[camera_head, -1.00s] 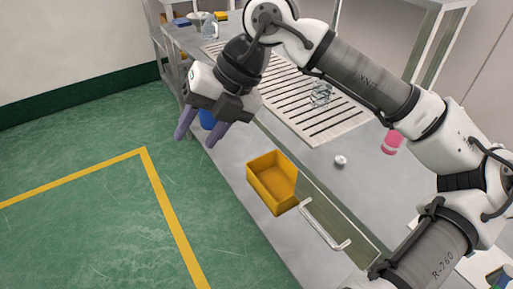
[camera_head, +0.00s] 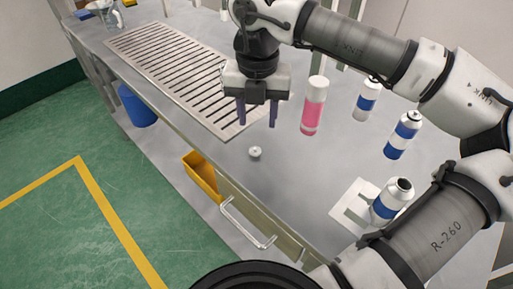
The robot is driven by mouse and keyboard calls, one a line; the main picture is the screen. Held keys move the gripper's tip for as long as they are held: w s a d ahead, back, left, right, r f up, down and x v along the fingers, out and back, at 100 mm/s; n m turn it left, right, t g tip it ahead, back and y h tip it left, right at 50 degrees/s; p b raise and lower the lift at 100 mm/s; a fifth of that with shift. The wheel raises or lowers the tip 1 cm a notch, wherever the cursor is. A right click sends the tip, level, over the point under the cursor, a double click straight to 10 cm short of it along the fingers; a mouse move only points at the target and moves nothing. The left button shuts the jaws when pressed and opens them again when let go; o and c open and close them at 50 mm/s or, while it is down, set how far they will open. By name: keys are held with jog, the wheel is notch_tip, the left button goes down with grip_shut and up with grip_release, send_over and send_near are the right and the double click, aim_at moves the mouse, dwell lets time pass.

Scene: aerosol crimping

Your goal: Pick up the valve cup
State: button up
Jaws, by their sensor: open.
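The valve cup (camera_head: 255,152) is a small pale round piece lying on the grey metal bench, near its front edge. My gripper (camera_head: 257,122) is above the bench, pointing down, with its two purple fingers apart and nothing between them. The fingertips show just above the valve cup in the picture and are apart from it. How high they are above the bench is hard to tell.
A pink bottle (camera_head: 314,106) with a white top stands close to the right of my gripper. Blue-and-white cans (camera_head: 403,135) stand farther right, one on a white plate (camera_head: 350,203). A slotted grate (camera_head: 180,75) lies left. A yellow bin (camera_head: 202,175) sits below the front edge.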

aim_at(255, 148)
notch_tip(255, 148, down, 4)
jog(key=shift+r, duration=0.2)
jog(key=shift+a+f+p, duration=0.15)
jog(key=shift+f+p, duration=0.35)
jog(key=shift+f, duration=0.85)
jog(key=shift+a+f+p, duration=0.1)
jog(key=shift+f+p, duration=0.4)
jog(key=shift+f, duration=0.85)
jog(key=shift+c, duration=0.3)
jog(key=c, duration=0.8)
